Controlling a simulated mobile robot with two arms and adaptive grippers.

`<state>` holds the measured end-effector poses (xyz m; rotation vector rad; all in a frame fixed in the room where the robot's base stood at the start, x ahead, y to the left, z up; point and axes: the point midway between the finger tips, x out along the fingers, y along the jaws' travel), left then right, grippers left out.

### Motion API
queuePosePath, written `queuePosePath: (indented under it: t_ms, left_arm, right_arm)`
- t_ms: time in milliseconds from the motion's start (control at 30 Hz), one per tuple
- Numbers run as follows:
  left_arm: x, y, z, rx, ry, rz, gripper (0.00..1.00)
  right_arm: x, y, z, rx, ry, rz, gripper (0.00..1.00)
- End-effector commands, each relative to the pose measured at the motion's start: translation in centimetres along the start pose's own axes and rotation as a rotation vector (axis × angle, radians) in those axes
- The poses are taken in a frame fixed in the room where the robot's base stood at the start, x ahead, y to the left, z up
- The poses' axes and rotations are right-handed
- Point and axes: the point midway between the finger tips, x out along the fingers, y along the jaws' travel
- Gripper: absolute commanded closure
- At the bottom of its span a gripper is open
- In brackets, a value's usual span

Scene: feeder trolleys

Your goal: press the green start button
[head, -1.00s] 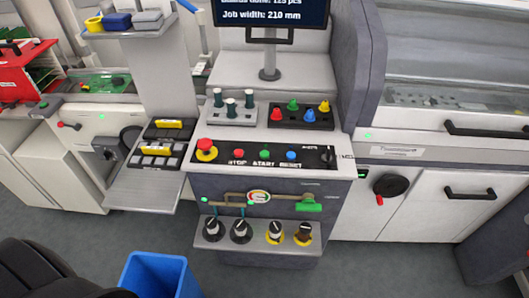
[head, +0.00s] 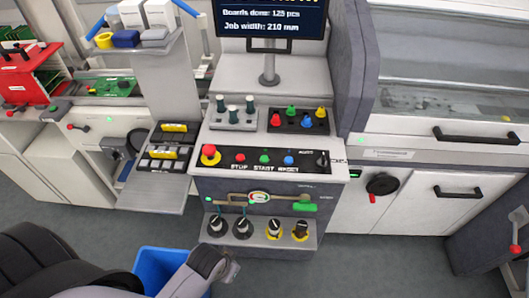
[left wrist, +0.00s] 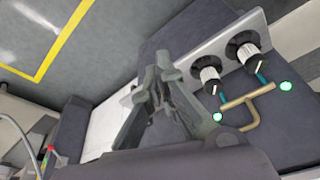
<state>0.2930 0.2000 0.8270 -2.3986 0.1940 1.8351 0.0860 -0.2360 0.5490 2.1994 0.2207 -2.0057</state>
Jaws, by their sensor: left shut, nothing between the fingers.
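The green start button (head: 264,158) is on the black strip of the console (head: 328,173), above the START label. It sits between the red stop button (head: 240,157) and the blue reset button (head: 289,160). My left gripper (head: 230,268) is low in the head view, in front of and below the console, well apart from the button. Its fingers also show in the left wrist view (left wrist: 156,78), shut and empty, near the lower shelf's knobs. The button is not seen in the left wrist view. My right gripper is not in view.
A red mushroom button (head: 209,154) stands at the strip's left end. Below, a shelf (head: 258,240) bears several knobs (head: 218,226), with a brass pipe and green handle (head: 305,206) above. A blue bin (head: 152,262) stands on the floor. Coloured pegs (head: 291,112) stand behind the strip.

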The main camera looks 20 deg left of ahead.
Motion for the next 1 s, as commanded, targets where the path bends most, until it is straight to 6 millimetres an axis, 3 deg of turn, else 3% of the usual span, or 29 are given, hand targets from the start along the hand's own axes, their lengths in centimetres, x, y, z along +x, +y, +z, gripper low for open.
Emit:
queuePosePath:
  t_ms: [33,100,200,267,467,700,900,1000]
  left_arm:
    - [-2.8,-0.1,-1.6,-0.001,0.024,0.003,1.00]
    - [-5.8,-0.1,-3.4,-0.005,0.050,0.015,1.00]
    - [-9.4,0.2,-6.9,-0.011,0.107,0.049,1.00]
    - [-10.8,0.5,-9.6,-0.016,0.146,0.083,1.00]
    - [-11.4,0.2,-18.8,-0.076,0.250,0.206,1.00]
    - [-11.9,-3.9,-29.1,-0.246,0.335,0.309,1.00]
    - [-13.6,-7.9,-34.9,-0.386,0.390,0.361,1.00]
    - [-14.2,-9.1,-36.4,-0.428,0.407,0.376,1.00]
  right_arm:
    - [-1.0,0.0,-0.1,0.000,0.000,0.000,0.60]
    - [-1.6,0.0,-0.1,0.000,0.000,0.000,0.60]
    - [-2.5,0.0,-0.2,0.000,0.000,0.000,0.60]
    - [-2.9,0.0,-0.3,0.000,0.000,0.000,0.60]
    - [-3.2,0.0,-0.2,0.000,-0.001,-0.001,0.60]
    - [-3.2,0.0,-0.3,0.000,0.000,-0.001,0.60]
    - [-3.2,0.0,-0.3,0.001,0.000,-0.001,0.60]
    - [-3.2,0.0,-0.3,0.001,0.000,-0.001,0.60]
